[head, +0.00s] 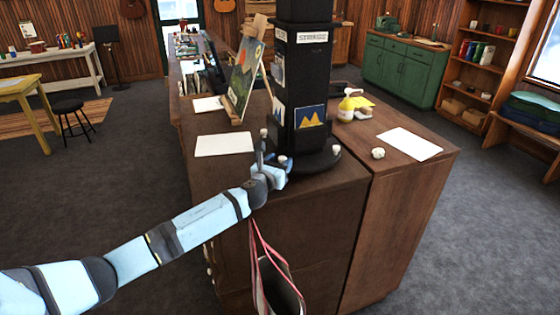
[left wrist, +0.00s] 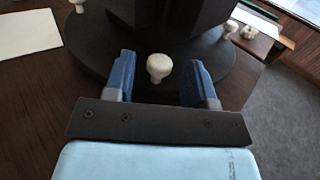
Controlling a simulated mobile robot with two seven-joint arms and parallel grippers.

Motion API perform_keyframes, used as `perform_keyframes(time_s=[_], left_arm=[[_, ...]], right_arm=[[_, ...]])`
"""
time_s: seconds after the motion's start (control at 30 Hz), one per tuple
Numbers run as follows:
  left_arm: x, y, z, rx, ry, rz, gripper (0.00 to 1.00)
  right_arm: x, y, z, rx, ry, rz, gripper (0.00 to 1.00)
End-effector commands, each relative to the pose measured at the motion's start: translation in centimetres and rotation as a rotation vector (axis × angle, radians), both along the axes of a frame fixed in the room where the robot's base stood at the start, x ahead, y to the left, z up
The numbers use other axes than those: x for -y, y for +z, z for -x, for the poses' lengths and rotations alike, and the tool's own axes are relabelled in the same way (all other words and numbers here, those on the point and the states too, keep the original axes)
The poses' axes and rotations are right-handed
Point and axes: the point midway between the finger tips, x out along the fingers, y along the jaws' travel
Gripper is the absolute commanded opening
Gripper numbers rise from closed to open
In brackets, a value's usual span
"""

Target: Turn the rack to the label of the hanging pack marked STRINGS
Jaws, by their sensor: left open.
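The dark rack (head: 305,80) stands upright on a round base (head: 312,162) on the wooden counter. A white label (head: 312,37) reading STRINGS is near its top, on the face toward me. A card with a yellow mountain shape (head: 310,117) is lower on that face. White knobs stand around the base's rim. My left gripper (head: 274,168) is at the base's near left edge. In the left wrist view the open gripper (left wrist: 160,80) has its two blue fingers on either side of one white knob (left wrist: 159,67), with gaps on both sides. My right gripper is not in view.
White sheets (head: 225,144) (head: 410,143) lie on the counter left and right of the rack. An easel with a painting (head: 243,80) stands close behind left. A pump bottle (head: 347,104) and a small white object (head: 378,153) are to the right. A bag (head: 278,285) hangs at the counter front.

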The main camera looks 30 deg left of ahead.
Motion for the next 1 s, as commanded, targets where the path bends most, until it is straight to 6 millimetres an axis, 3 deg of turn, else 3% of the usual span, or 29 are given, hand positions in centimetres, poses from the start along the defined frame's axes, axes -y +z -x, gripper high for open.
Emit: perform_keyframes(time_s=[0.37, 0.5, 0.6, 1.0], left_arm=[[-0.03, 0.01, -0.61, 0.000, -0.001, 0.000, 0.51], [-0.03, 0.01, -0.60, 0.000, -0.001, 0.000, 0.18], [-0.03, 0.00, -0.59, 0.000, -0.001, 0.000, 0.00], [-0.60, -0.07, -0.56, 0.000, -0.031, -0.002, 0.00]], right_arm=[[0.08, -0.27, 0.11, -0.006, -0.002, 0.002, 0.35], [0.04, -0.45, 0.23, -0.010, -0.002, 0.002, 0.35], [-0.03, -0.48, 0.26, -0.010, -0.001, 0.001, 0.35], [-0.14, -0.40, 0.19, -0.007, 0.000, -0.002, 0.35]])
